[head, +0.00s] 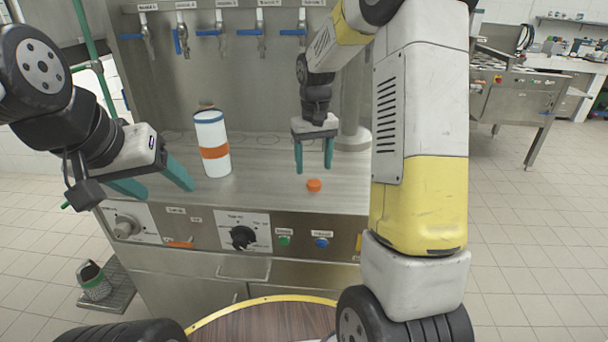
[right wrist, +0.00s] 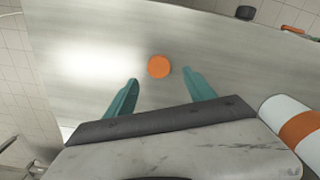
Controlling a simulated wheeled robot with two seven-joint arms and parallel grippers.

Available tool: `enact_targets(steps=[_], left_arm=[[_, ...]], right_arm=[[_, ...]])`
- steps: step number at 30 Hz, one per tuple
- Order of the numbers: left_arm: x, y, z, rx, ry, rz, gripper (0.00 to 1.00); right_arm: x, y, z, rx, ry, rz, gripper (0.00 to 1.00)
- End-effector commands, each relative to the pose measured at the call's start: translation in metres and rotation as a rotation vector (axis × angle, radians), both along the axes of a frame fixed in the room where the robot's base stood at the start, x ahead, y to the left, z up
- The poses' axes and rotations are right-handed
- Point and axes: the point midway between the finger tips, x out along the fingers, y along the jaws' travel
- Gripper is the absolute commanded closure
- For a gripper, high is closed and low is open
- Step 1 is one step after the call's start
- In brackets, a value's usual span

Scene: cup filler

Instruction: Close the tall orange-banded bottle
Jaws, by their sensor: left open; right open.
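The tall white bottle (head: 210,133) with an orange band and a thin blue ring stands upright on the steel counter. A brownish part shows at its top, with no orange cap on it. An orange cap (head: 314,185) lies on the counter to the right of the bottle, near the front edge. My right gripper (head: 314,168) is open and empty, pointing down above the cap. In the right wrist view the cap (right wrist: 158,66) shows beyond and between the fingertips, and the bottle (right wrist: 290,122) is at the right edge. My left gripper (head: 155,181) is open and empty, left of the bottle.
Several taps with blue levers (head: 183,40) hang on the back panel. The counter front carries a black knob (head: 243,237) and buttons. A dark cup with a green band (head: 93,281) stands on a low tray at lower left. The counter around the cap is clear.

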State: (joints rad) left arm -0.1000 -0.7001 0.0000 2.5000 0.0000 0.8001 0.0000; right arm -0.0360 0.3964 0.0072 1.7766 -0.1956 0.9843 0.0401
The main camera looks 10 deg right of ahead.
Motion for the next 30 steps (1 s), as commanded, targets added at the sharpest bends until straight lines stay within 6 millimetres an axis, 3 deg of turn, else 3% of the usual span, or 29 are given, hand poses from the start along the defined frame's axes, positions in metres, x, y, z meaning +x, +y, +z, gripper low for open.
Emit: enact_targets(steps=[12, 23, 24, 30], left_arm=[[0.0, 0.0, 0.0, 0.0, 0.0, 0.0, 0.36], [0.0, 0.0, 0.0, 0.0, 0.0, 0.0, 0.36], [0.0, 0.0, 0.0, 0.0, 0.0, 0.0, 0.36], [0.0, 0.0, 0.0, 0.0, 0.0, 0.0, 0.36]], right_arm=[[-0.004, -0.002, -0.05, 0.0, 0.002, 0.001, 0.37], [-0.004, -0.002, -0.052, 0.0, 0.0, 0.0, 0.37], [-0.004, -0.002, -0.052, 0.0, 0.0, 0.0, 0.39], [-0.004, -0.002, -0.052, 0.0, 0.0, 0.0, 0.78]])
